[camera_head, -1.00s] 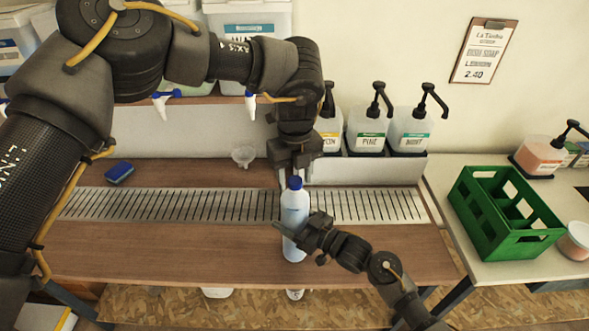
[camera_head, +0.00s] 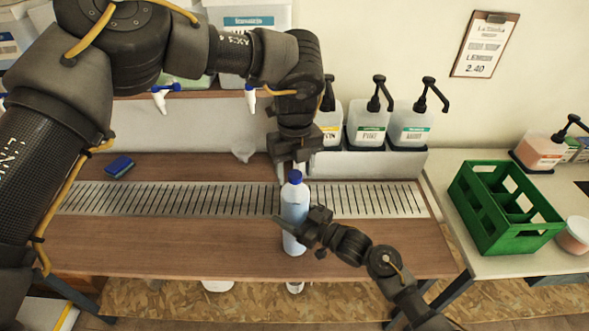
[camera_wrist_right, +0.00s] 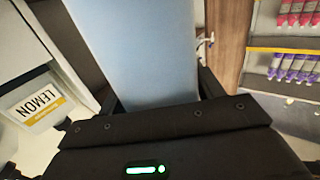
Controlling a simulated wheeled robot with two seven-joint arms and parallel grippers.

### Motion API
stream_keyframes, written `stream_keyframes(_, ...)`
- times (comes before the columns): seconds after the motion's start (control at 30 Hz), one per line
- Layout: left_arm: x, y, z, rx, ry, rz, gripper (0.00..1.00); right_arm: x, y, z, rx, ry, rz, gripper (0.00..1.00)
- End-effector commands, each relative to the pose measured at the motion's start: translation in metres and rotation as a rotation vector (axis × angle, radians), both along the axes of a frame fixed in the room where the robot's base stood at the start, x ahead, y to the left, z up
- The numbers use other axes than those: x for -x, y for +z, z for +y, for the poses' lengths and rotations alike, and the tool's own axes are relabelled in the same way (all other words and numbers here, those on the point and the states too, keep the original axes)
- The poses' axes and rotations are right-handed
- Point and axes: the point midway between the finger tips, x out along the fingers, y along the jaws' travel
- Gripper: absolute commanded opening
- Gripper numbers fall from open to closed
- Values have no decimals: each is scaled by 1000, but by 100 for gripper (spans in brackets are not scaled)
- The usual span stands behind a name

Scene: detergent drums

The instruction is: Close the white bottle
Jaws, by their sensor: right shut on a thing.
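The pale white-blue bottle (camera_head: 294,215) stands upright near the front of the wooden counter, with a blue cap (camera_head: 295,177) on its top. In the right wrist view the bottle's pale body (camera_wrist_right: 145,50) fills the space between the fingers. My right gripper (camera_head: 295,226) is shut on the bottle's body, coming from the right. My left gripper (camera_head: 294,168) points down at the cap from above and behind. Its fingers look apart, either side of the cap; whether they touch it I cannot tell.
A slotted metal drain strip (camera_head: 180,200) crosses the counter (camera_head: 160,245). A blue sponge (camera_head: 119,166) and a small clear funnel (camera_head: 243,151) lie at the left and back. Pump bottles (camera_head: 368,125) stand behind. A green crate (camera_head: 500,215) is on the right table.

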Motion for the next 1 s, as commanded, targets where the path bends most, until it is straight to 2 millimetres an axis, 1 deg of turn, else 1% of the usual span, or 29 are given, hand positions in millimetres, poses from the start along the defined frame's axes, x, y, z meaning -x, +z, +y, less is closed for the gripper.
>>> stream_keyframes(0.23,0,1,0,0,0,0,55,0,0,0,-1,-1,-1,2)
stream_keyframes(0.37,-1,9,0,1,0,-3,55,0,1,0,-1,-1,-1,2)
stream_keyframes(0.47,-1,24,0,1,0,-3,55,0,1,0,-1,-1,-1,2)
stream_keyframes(0.7,-1,74,-1,2,0,-4,55,0,0,0,-1,-1,-1,2)
stream_keyframes(0.8,0,92,-1,1,0,-4,55,0,0,0,-1,-1,-1,2)
stream_keyframes(0.9,0,105,0,-1,1,-2,55,0,0,0,-1,-1,-1,2)
stream_keyframes(1.0,0,114,-1,0,0,-1,55,0,0,0,-1,-1,-1,2)
